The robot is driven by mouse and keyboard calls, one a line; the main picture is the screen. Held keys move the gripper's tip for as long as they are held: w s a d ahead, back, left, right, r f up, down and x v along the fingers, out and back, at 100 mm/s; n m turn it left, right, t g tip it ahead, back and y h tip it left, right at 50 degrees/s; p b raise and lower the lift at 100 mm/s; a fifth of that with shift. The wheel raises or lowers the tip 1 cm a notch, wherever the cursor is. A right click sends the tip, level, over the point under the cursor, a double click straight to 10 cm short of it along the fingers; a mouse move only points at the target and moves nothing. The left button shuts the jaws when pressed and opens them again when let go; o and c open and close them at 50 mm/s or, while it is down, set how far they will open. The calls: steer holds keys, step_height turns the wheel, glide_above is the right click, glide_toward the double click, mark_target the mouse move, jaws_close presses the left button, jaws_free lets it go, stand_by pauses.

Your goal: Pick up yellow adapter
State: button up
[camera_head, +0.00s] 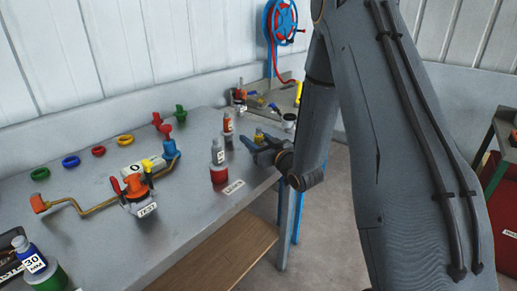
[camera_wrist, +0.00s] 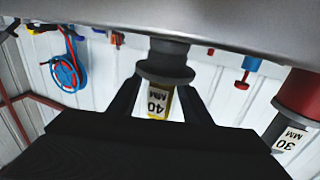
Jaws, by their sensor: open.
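The yellow adapter (camera_wrist: 158,103) stands upright on the table. The wrist view is upside down, so it hangs from the top there, with a grey flange and a label reading 40 MM. My gripper (camera_head: 255,142) is open at the adapter. In the wrist view its two dark fingers (camera_wrist: 160,95) lie on either side of the adapter. I cannot tell whether they touch it.
The grey table (camera_head: 190,205) also holds an orange-handled valve assembly (camera_head: 137,187) and coloured rings. A blue hose reel (camera_head: 281,20) hangs on the wall.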

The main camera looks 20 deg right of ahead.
steer(key=shift+w+a, duration=0.2)
steer(key=shift+w, duration=0.2)
jaws_close()
